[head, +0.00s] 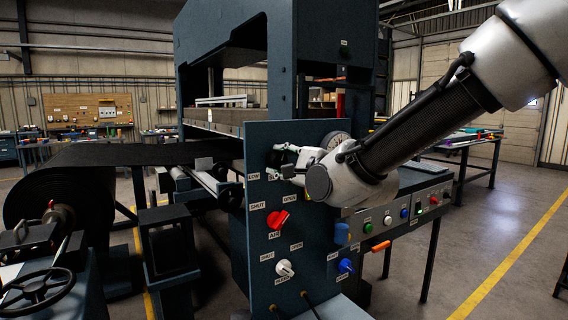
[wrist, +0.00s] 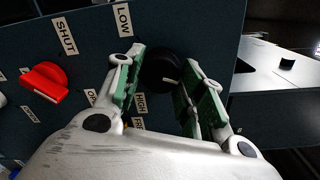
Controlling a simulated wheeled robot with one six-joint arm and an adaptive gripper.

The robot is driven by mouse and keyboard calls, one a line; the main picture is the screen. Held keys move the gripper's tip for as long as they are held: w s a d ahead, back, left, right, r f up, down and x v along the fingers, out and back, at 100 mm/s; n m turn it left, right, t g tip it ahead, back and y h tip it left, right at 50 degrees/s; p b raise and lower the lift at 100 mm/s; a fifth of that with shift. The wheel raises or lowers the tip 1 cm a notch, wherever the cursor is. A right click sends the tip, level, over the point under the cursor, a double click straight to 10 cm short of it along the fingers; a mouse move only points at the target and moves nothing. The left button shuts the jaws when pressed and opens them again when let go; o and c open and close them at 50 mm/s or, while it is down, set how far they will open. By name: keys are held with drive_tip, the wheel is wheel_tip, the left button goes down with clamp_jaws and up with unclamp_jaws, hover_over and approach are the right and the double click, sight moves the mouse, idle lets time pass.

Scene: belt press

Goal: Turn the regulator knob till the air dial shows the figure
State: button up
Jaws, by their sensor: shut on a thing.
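The black regulator knob (wrist: 160,68) sits on the dark blue panel (wrist: 85,45) between the labels LOW and HIGH in the wrist view. A short pale mark shows on its lower right edge. My gripper (wrist: 163,75) is shut on the knob, with a green-padded finger on each side. In the head view my gripper (head: 282,160) is at the upper part of the panel and mostly covers the knob. The round air dial (head: 335,138) is partly hidden behind my gripper and arm; its needle and figure cannot be read.
Below the knob are a red AIR handle (head: 278,220) and a white knob (head: 284,268). A blue knob (head: 346,265) is at the lower right. A button box (head: 395,215) stands right of the panel. A black belt roll (head: 60,190) is at the left.

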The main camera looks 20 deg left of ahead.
drive_tip(key=shift+f, duration=0.1)
idle(0.3)
drive_tip(key=o, duration=1)
drive_tip(key=v, duration=1.2)
drive_tip(key=shift+d, duration=0.1)
